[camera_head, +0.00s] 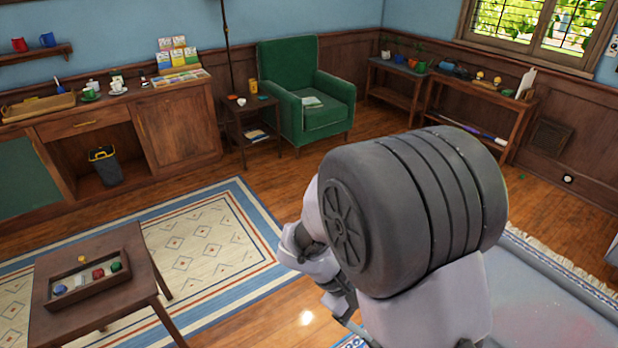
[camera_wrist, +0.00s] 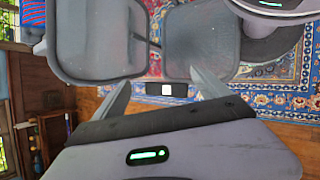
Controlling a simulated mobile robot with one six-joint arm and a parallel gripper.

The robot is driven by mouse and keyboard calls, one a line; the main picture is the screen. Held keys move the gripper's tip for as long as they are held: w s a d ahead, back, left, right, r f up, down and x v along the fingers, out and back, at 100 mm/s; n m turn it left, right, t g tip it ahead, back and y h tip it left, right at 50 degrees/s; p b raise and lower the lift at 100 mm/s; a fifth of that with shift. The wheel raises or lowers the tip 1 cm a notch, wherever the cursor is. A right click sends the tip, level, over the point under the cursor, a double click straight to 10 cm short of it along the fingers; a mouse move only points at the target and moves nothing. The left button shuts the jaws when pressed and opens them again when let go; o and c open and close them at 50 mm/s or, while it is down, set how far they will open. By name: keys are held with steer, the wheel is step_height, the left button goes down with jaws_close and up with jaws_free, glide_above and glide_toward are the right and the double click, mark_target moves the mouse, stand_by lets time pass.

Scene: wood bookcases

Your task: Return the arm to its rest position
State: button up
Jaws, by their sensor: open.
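My arm fills the middle right of the head view, folded up, with a large dark ribbed joint towards the camera. The end of the arm is mostly hidden behind that joint and the light grey links. In the wrist view my gripper (camera_wrist: 160,77) shows two grey fingers spread apart, with nothing between them. Beyond the fingers, large grey parts of my own body fill the top of the wrist view.
A low wooden table (camera_head: 122,258) with a tray (camera_head: 122,279) of small objects stands at left. A green armchair (camera_head: 300,70), side table (camera_head: 232,106) and wooden cabinet (camera_head: 180,125) line the back. A shelf table (camera_head: 470,125) stands at right. Wooden floor between is clear.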

steer(key=s+a+r+m+t+y, duration=0.2)
steer(key=s+r+m, duration=0.4)
steer(key=r, duration=0.3)
steer(key=s+a+r+m+t+y, duration=0.2)
steer(key=s+r+m+t+y, duration=0.2)
steer(key=r, duration=0.6)
steer(key=s+m+y, duration=0.2)
steer(key=y, duration=0.1)
steer(key=shift+a+m+t+y, duration=0.15)
steer(key=shift+m+t+y, duration=0.15)
